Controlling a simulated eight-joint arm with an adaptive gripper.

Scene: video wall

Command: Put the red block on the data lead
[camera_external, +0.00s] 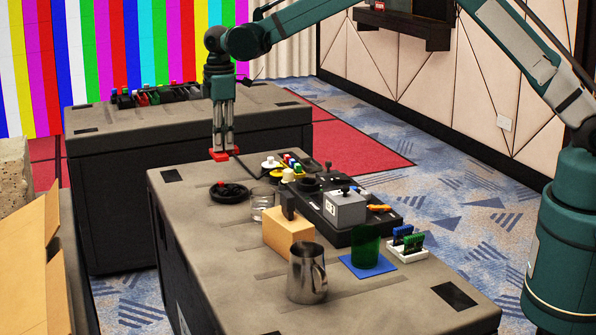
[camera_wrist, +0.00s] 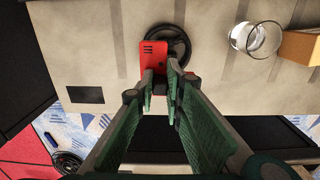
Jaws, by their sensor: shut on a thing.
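The red block (camera_external: 219,156) is between the fingertips of my gripper (camera_external: 223,150), which is shut on it above the table's far end. In the wrist view the red block (camera_wrist: 154,58) extends past my fingertips (camera_wrist: 161,76) and overlaps the left part of a black coil. This coil, seemingly the data lead (camera_external: 230,193), lies on the table below and a little nearer the camera, with a small red part on it. The coil also shows in the wrist view (camera_wrist: 183,40). The block appears raised above it; the exact gap cannot be told.
A metal jug (camera_external: 306,272), a green cup (camera_external: 366,245) on a blue mat and a black console (camera_external: 345,233) are further along. The table's left side is clear.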

